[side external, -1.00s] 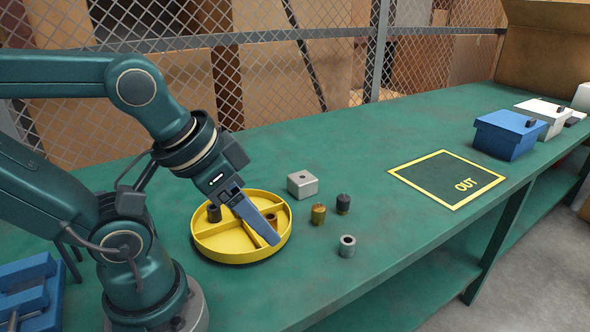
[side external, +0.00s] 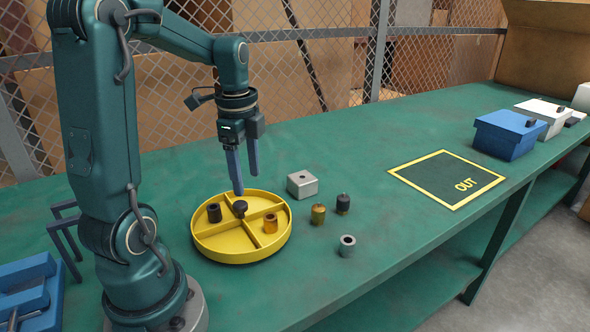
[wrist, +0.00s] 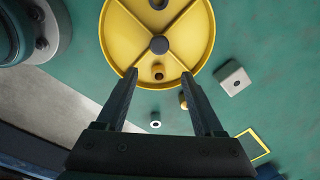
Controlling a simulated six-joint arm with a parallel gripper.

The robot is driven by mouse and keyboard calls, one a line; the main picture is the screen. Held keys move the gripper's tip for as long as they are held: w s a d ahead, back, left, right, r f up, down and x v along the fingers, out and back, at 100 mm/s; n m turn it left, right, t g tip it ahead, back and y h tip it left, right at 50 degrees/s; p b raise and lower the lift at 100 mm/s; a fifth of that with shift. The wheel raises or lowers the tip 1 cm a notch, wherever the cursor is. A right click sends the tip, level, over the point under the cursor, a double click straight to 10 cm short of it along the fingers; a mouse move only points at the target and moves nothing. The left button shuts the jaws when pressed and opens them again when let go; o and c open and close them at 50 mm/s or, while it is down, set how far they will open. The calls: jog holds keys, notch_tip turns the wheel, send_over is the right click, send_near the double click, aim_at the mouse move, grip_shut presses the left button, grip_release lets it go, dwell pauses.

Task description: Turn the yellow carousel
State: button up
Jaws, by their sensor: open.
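The yellow carousel (side external: 240,253) is a round, shallow tray with crossing dividers and a dark central knob (side external: 239,208). It stands on the green bench in front of my arm. A dark cylinder (side external: 214,212) sits in its left compartment and a copper-coloured cylinder (side external: 271,223) in its right one. My gripper (side external: 235,170) points down above the carousel, open and empty. In the wrist view its two fingers (wrist: 160,80) reach over the near rim of the carousel (wrist: 203,25), with the knob (wrist: 159,45) beyond the fingertips.
To the right of the carousel stand a grey block (side external: 302,184), a brass cylinder (side external: 318,213), a dark cylinder (side external: 343,203) and a grey ring-shaped part (side external: 347,246). A yellow-outlined OUT square (side external: 445,180) is empty. A blue box (side external: 508,134) stands beyond it. A mesh fence runs behind.

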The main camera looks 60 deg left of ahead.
aim_at(239, 204)
jog(key=shift+s+a+f+n+g+h, duration=0.3)
jog(key=shift+s+a+f+n, duration=0.35)
jog(key=shift+a+f, duration=0.3)
jog(key=shift+f, duration=2.45)
grip_shut()
